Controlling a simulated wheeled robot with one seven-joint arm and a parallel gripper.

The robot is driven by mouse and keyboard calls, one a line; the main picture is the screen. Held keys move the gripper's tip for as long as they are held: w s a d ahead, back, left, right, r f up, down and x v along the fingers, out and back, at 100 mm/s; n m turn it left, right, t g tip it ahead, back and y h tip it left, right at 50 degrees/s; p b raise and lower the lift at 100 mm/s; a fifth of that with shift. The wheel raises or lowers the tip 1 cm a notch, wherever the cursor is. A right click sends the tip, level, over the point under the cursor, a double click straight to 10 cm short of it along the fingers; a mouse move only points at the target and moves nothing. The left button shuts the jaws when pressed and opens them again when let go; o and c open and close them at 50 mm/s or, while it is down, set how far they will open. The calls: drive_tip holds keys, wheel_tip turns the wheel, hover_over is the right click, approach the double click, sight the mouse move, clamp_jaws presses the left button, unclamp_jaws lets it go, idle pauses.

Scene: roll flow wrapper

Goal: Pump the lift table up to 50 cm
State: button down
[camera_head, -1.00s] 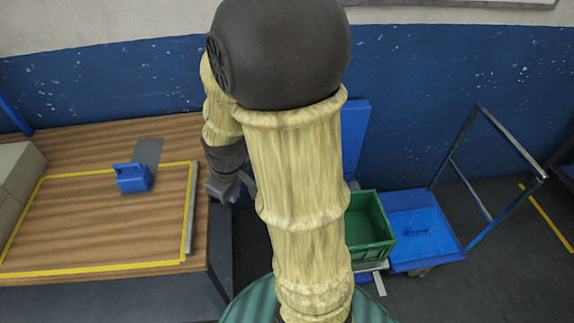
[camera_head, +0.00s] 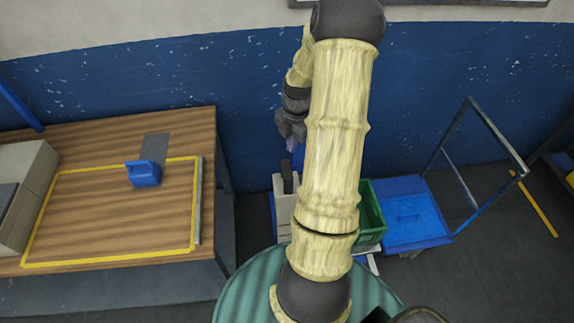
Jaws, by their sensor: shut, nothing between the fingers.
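A blue platform (camera_head: 408,222) with a slanting tubular push handle (camera_head: 487,150) stands on the floor at the right; it looks like the lift table. Its height cannot be read, and I cannot make out a pump pedal. My gripper (camera_head: 291,143) is shut and empty. It hangs in front of the blue wall, left of my upper arm and well apart from the platform. My arm crosses the middle of the view and hides part of the floor beyond it.
A pale machine part (camera_head: 284,205) stands below my gripper. Dark floor (camera_head: 490,275) is clear at right.

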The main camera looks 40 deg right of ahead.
sight(288, 167)
drive_tip(key=shift+a, duration=0.2)
drive_tip(key=shift+w+f+b, duration=0.1)
drive_tip(key=shift+f+b, duration=0.4)
drive_tip(key=f+b, duration=0.6)
drive_tip(key=shift+a, duration=0.3)
